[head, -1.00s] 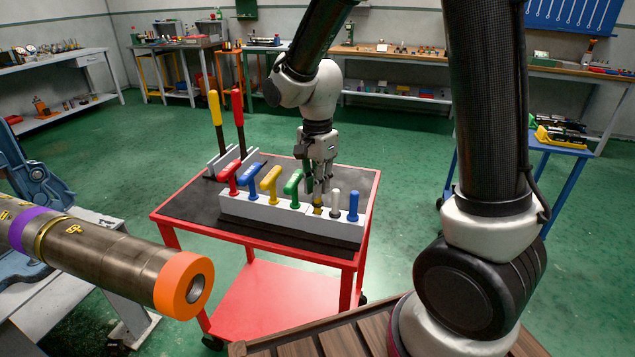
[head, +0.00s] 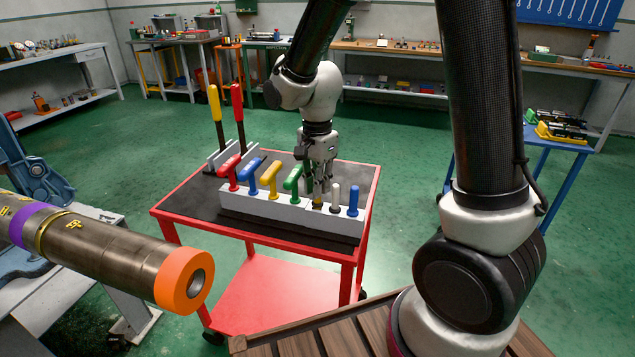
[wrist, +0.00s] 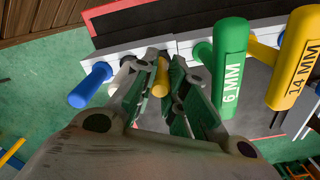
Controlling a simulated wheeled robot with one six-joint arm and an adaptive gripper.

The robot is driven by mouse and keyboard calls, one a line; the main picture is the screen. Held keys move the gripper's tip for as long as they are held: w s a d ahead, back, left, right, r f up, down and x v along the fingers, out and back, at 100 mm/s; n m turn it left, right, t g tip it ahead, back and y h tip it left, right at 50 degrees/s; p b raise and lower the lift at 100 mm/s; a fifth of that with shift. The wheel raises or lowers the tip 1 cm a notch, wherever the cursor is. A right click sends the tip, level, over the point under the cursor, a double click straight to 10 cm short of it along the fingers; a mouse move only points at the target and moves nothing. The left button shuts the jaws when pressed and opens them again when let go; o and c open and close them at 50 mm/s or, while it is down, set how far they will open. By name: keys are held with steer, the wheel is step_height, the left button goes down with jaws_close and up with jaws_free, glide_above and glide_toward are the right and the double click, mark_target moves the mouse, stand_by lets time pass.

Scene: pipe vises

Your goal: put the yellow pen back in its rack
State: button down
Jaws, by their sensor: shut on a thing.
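The yellow pen (wrist: 161,77) is between the fingers of my gripper (wrist: 160,92) in the wrist view. In the head view my gripper (head: 318,187) points down over the white rack (head: 270,208) on the red cart. The pen's yellow end (head: 317,205) shows just below the fingertips, at the rack's top between the green handle and the white pen. My gripper is shut on the pen. Whether its lower end is seated in a hole is hidden by the fingers and the rack.
A green handle (head: 293,178) marked 6 MM stands close on one side, a white pen (head: 335,196) and a blue pen (head: 353,199) on the other. Yellow, blue and red handles stand farther left. A large pipe (head: 100,250) with an orange end lies at front left.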

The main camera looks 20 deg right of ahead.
steer(key=shift+f, duration=0.45)
stand_by(0.7)
steer(key=c, duration=1.4)
jaws_free()
steer(key=shift+r, duration=0.1)
step_height(320, 180, up, 12)
steer(key=shift+f, duration=0.1)
